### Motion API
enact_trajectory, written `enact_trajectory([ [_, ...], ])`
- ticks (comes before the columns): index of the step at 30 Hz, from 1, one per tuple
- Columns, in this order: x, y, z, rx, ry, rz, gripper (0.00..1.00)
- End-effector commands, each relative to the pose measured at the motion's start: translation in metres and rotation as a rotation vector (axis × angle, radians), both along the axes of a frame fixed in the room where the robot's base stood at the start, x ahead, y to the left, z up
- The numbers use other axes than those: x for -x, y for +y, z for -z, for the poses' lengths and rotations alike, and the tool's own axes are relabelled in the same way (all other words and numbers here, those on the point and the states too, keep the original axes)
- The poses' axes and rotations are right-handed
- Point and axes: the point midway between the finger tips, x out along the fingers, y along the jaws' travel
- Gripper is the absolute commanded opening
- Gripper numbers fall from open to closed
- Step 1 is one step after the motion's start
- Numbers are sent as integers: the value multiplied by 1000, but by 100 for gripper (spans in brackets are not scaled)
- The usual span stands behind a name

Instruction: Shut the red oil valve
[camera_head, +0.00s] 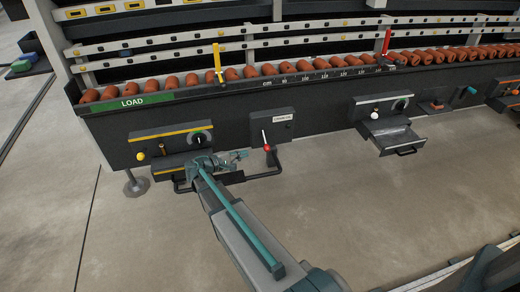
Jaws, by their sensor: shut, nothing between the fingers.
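The red oil valve appears to be the small lever with a red knob (267,147) on a dark box in the middle of the machine's front. The lever hangs nearly upright, with its red end low. My gripper (243,155) is to the left of the red knob and a little below it, apart from it. The fingers point right, toward the knob, and look shut and empty. The small size hides the finer shape of the valve.
A dark pipe or handle (255,176) runs below the valve. A yellow-striped panel with a dial (199,138) is left of it. An open drawer (396,138) juts out at right. Red rollers (265,69) line the machine above. The floor (400,210) in front is clear.

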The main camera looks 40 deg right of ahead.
Motion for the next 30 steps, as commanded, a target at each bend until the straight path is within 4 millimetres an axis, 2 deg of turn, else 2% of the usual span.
enact_trajectory([
  [5,0,-7,3,-1,-1,1,0],
  [8,0,-17,6,-1,0,3,0],
  [21,0,-83,22,-1,-1,3,0],
  [30,0,-98,23,-1,-1,1,0],
])
